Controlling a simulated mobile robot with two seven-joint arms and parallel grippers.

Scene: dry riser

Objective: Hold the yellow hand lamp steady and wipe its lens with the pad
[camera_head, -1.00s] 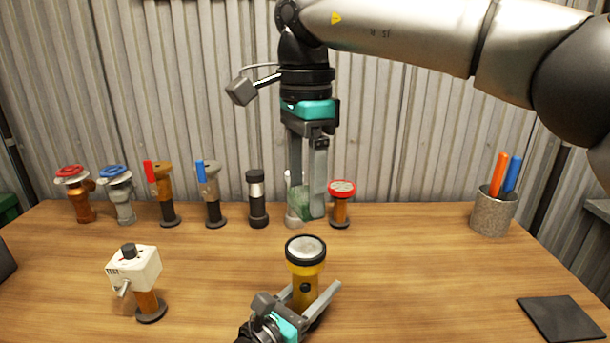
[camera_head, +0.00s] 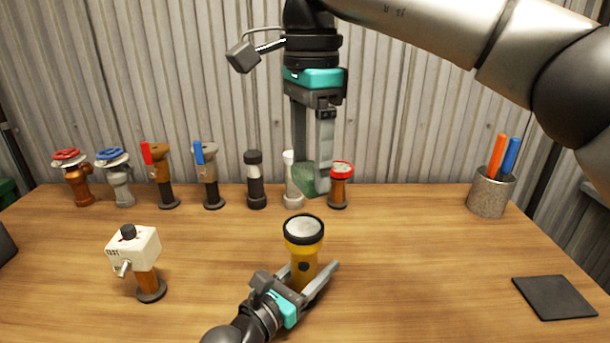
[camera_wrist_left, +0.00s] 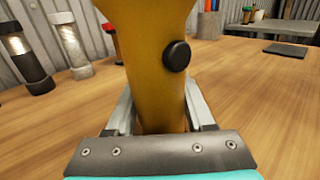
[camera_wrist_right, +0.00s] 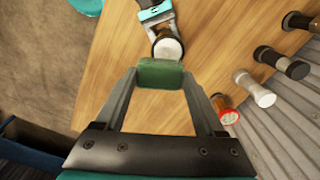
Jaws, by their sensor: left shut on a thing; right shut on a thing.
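The yellow hand lamp (camera_head: 303,262) stands upright on the table, its pale round lens (camera_head: 303,229) facing up inside a black rim. My left gripper (camera_head: 316,280) is shut around its body from the front; the yellow body with a dark button (camera_wrist_left: 155,60) fills the left wrist view. My right gripper (camera_head: 313,188) points down above and behind the lamp, shut on the green pad (camera_head: 310,184). In the right wrist view the pad (camera_wrist_right: 160,73) spans the fingertips, and the lens (camera_wrist_right: 168,48) shows just beyond it. The pad appears apart from the lens.
Behind stand several valves, such as a red-wheeled one (camera_head: 75,178), a black lamp (camera_head: 255,182), a white lamp (camera_head: 291,182) and a red-topped lamp (camera_head: 340,186). A white test box (camera_head: 134,252) stands left. A pen cup (camera_head: 489,194) and dark mat (camera_head: 553,297) are right.

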